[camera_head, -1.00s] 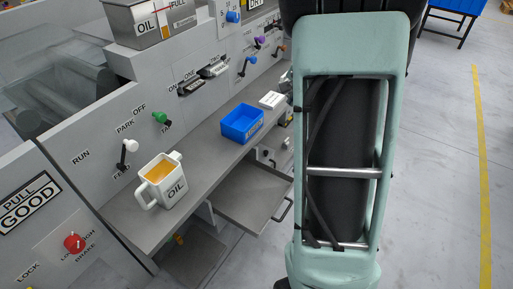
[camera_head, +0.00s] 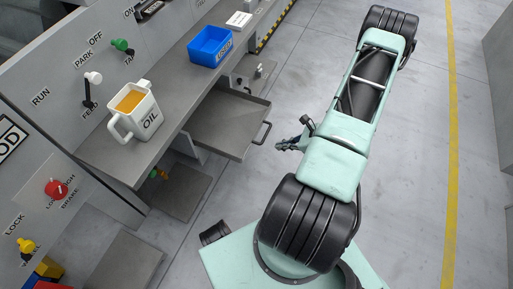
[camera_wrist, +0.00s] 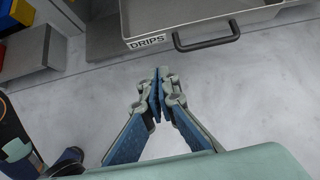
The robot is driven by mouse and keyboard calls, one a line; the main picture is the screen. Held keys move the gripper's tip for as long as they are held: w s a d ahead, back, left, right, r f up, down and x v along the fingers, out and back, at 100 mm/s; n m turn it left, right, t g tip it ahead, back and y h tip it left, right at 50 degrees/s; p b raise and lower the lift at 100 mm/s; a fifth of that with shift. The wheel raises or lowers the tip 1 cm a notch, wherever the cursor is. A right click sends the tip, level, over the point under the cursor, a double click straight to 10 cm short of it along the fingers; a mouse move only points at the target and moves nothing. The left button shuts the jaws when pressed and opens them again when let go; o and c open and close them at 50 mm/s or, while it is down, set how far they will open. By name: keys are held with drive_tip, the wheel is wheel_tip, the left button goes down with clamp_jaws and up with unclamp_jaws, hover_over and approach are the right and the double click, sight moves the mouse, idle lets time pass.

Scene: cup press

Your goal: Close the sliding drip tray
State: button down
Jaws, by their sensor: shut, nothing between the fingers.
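The grey sliding drip tray (camera_head: 228,128) is pulled out from under the machine's shelf in the head view, with a dark bar handle (camera_head: 262,133) on its front. In the wrist view the tray's front wall (camera_wrist: 128,22) is at the top, with a "DRIPS" label (camera_wrist: 148,42) and the handle (camera_wrist: 207,34). My gripper (camera_wrist: 158,75) is shut and empty, its fingertips together. In the picture it lies below the tray front, apart from the handle. In the head view my gripper (camera_head: 284,145) is small, to the right of the handle.
An oil jug (camera_head: 136,112) and a blue bin (camera_head: 210,46) stand on the shelf (camera_head: 172,92) above the tray. Levers and knobs stick out of the machine face. A lower grey plate (camera_head: 180,190) lies below. The floor to the right is open.

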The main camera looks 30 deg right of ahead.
drive_tip(key=b, duration=0.3)
approach(249, 147)
wheel_tip(249, 147, down, 4)
drive_tip(key=shift+w+a, duration=1.1)
drive_tip(key=shift+w, duration=0.05)
drive_tip(key=shift+w+a+r, duration=0.1)
drive_tip(key=shift+w+a, duration=0.15)
drive_tip(key=shift+w, duration=0.1)
drive_tip(key=shift+a, duration=0.1)
